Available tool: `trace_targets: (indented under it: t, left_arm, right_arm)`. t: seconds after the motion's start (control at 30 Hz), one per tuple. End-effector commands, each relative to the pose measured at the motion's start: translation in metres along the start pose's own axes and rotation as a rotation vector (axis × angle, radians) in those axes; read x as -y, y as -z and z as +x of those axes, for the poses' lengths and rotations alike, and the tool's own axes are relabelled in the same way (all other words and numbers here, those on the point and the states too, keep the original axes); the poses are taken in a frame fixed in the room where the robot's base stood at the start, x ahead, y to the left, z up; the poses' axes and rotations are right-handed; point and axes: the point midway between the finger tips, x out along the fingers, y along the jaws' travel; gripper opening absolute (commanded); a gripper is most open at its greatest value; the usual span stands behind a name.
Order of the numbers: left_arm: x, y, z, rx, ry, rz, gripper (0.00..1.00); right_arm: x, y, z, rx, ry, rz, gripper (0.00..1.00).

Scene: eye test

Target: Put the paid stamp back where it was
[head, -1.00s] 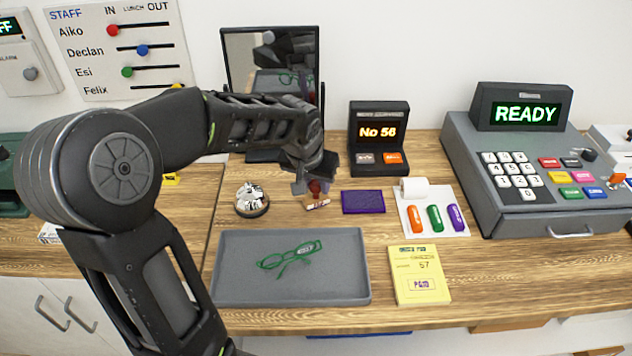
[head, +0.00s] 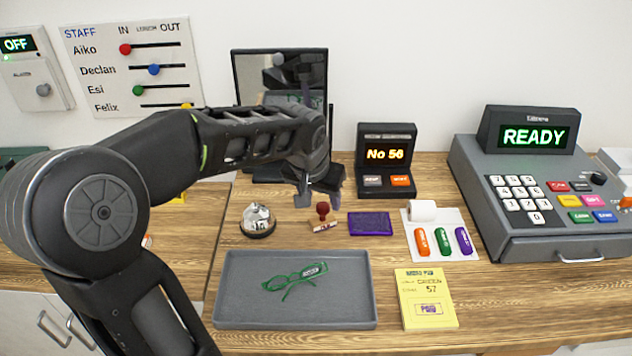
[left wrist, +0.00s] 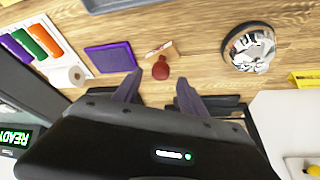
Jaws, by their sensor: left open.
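The paid stamp (head: 323,210), with a red knob handle and a pale wooden base, stands on the wooden counter between the bell and the purple ink pad (head: 370,223). The stamp also shows in the left wrist view (left wrist: 160,69), just beyond my fingertips. My left gripper (head: 319,192) is open and empty, a little above and behind the stamp, apart from it. In the left wrist view its two fingers (left wrist: 157,87) are spread with nothing between them. A yellow ticket pad (head: 427,283) bears a purple stamped mark. My right gripper is not in view.
A silver bell (head: 257,220) stands left of the stamp. A grey tray (head: 235,315) with green glasses (head: 295,279) lies in front. A "No 56" display (head: 386,158), a dark screen (head: 250,75) and the cash register (head: 540,215) stand behind and right.

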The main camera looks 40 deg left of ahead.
Motion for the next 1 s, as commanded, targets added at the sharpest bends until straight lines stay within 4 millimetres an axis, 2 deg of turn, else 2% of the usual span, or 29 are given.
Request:
trace_targets:
  t: [0.2,0.4,0.57,1.0]
  left_arm:
    - [0.000,0.001,-0.047,-0.006,0.000,-0.001,0.49]
    - [0.000,0.001,-0.077,-0.003,0.000,-0.001,0.49]
    - [0.000,0.000,-0.085,0.000,0.000,-0.001,0.49]
    - [0.000,0.000,-0.085,0.000,0.000,-0.001,0.49]
  right_arm:
    - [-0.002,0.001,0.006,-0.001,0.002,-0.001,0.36]
    - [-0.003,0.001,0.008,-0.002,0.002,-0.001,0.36]
    - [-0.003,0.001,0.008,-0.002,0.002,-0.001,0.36]
    - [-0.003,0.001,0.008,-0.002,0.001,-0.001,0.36]
